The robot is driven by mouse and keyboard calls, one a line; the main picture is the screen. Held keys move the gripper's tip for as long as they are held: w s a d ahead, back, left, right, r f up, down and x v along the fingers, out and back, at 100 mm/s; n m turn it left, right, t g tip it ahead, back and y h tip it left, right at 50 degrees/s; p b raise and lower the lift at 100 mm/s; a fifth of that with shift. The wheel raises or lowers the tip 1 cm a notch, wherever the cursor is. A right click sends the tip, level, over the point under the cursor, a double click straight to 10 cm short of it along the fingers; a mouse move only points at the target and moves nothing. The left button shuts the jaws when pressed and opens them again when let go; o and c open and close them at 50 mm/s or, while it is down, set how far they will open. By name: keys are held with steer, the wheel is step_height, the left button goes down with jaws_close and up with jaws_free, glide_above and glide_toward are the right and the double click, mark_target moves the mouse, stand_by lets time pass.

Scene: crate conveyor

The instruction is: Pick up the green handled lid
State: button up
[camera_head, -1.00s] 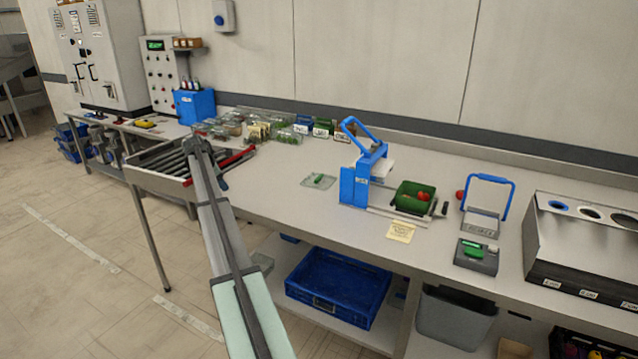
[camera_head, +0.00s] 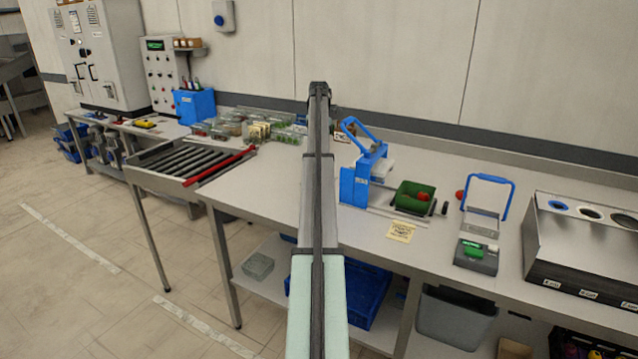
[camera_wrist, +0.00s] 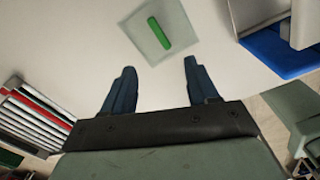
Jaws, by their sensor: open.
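The green handled lid (camera_wrist: 157,34) is a flat, clear square plate with a green bar handle. It lies on the bench top in the wrist view, just beyond my fingertips and roughly centred between them. My gripper (camera_wrist: 158,78) is open and empty, its two dark fingers apart. In the head view my arm hides the lid, and I cannot make out the fingertips there.
A roller conveyor (camera_head: 180,163) with a red bar is at left. Clear containers (camera_head: 290,133) stand along the back. The bench around the lid is clear.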

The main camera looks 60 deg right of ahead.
step_height(320, 180, down, 14)
steer(key=shift+d+r, duration=0.1)
steer(key=shift+r, duration=0.1)
jaws_close()
stand_by(1.0)
